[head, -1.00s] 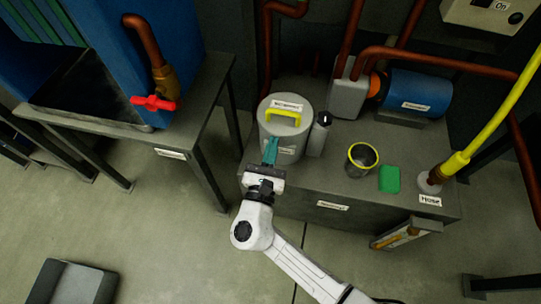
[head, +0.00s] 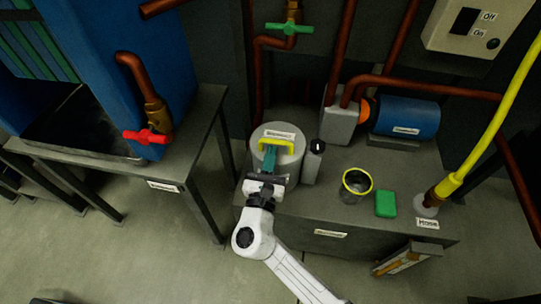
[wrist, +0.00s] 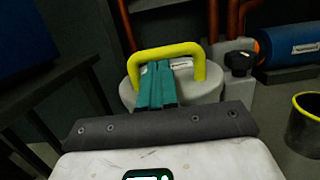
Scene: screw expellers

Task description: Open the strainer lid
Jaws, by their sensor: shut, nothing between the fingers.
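The strainer is a grey cylinder (head: 289,172) with a round grey lid (head: 293,151), which appears to be on it. A yellow handle (head: 288,144) arches over the lid and also shows in the wrist view (wrist: 199,68). My gripper (head: 269,148) has teal fingers and reaches the lid from the front. In the wrist view the fingers (wrist: 157,67) are together, with their tips at the opening under the handle. Nothing shows between them. I cannot tell whether they touch the handle. The fingers and wrist hide part of the strainer's front.
A yellow-rimmed cup (head: 356,185), a green block (head: 385,204) and a yellow hose (head: 455,180) are farther right on the bench. A blue motor (head: 407,117) and pipes stand behind. A table with a red valve (head: 147,136) is left.

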